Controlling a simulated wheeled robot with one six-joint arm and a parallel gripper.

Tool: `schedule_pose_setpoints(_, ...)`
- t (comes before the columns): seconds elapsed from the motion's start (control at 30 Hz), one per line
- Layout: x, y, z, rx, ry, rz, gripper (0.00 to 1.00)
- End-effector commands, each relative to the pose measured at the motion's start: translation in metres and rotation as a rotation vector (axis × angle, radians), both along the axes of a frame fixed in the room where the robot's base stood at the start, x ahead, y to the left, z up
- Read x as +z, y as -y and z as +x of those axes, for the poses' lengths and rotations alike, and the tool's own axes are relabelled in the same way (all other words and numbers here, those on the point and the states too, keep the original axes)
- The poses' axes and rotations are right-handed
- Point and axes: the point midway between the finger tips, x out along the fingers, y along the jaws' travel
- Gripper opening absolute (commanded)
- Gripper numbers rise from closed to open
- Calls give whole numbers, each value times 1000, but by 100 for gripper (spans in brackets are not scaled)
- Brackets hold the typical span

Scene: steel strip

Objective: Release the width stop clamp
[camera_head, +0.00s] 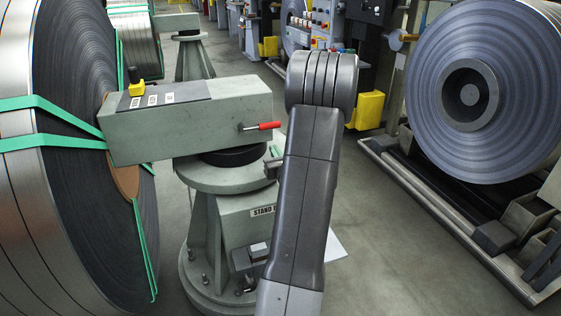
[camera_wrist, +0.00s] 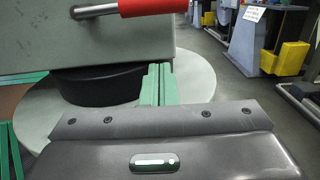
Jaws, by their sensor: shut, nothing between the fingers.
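A short lever with a red grip (camera_head: 268,126) sticks out from the side of a grey-green block arm (camera_head: 190,127) on a stand. I take it to be the clamp handle; no label on it is readable. In the wrist view its red grip (camera_wrist: 152,6) crosses the top edge, with the metal rod (camera_wrist: 98,10) to its left. My gripper, with green fingers (camera_wrist: 157,85), is shut and empty. It sits below and in front of the red grip, apart from it. In the head view my gripper's fingers (camera_head: 275,151) show just below the lever, partly hidden by my arm.
The stand (camera_head: 220,215) has a round plate under the block. A big strip coil (camera_head: 85,150) with green bands stands close at left. Another coil (camera_head: 490,90) rests on a rail frame at right. Yellow boxes (camera_head: 368,110) stand behind. The floor right of my arm is clear.

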Motion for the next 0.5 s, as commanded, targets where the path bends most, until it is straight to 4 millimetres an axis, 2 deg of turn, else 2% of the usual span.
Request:
schedule_pose_setpoints(0.07, 1, -6, 16, 2, 2, 0, 0)
schedule_pose_setpoints(0.1, 11, -6, 16, 0, 5, 0, 0)
schedule_pose_setpoints(0.23, 28, -6, 19, 0, 4, -1, 0)
schedule_pose_setpoints(0.5, 40, -7, 21, -1, 0, 1, 0)
